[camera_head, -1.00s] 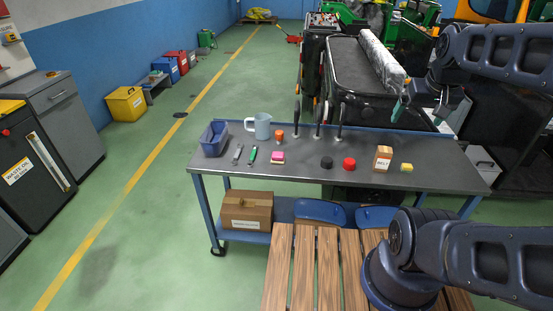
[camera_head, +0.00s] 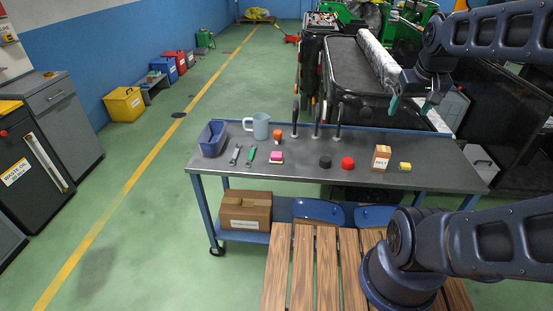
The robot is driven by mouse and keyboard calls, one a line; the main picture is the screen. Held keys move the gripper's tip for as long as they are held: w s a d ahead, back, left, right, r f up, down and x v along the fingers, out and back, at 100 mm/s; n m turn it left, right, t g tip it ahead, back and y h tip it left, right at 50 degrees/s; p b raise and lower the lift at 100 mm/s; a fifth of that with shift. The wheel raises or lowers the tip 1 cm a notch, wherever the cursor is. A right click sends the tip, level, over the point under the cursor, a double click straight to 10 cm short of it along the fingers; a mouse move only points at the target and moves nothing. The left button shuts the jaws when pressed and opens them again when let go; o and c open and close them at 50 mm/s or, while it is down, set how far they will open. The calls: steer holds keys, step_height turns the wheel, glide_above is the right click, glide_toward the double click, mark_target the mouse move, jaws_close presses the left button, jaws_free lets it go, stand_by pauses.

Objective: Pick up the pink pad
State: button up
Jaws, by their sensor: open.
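The pink pad (camera_head: 276,155) lies on the left half of the grey workbench top (camera_head: 305,172), with a pale layer showing under its pink top. My gripper (camera_head: 409,109) is in the air above the back right part of the bench, well to the right of the pad and higher than it. Its two teal-tipped fingers point down, apart, with nothing between them. The pad is fully in view and nothing touches it.
Near the pad are a green-handled tool (camera_head: 251,155), an orange-capped bottle (camera_head: 278,137) and a clear jug (camera_head: 258,126). Black (camera_head: 325,162) and red (camera_head: 348,163) round pieces, a belt box (camera_head: 381,158) and a yellow sponge (camera_head: 405,167) stand to the right. Upright levers (camera_head: 317,122) rise at the back edge.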

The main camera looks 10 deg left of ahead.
steer(key=w+a+f+n+g, duration=0.15)
steer(key=w+a+n, duration=0.45)
steer(key=w, duration=0.7)
steer(key=n+g+h, duration=0.3)
steer(key=n+h, duration=0.2)
steer(key=n, duration=0.6)
glide_above(276, 154)
steer(key=a, duration=0.4)
step_height(276, 154, down, 31)
steer(key=shift+t+y, duration=0.25)
steer(key=shift+y, duration=0.05)
steer(key=x, duration=1)
steer(key=shift+w+d+r, duration=0.1)
steer(key=shift+d, duration=0.15)
steer(key=shift+c, duration=0.2)
steer(key=c, duration=1)
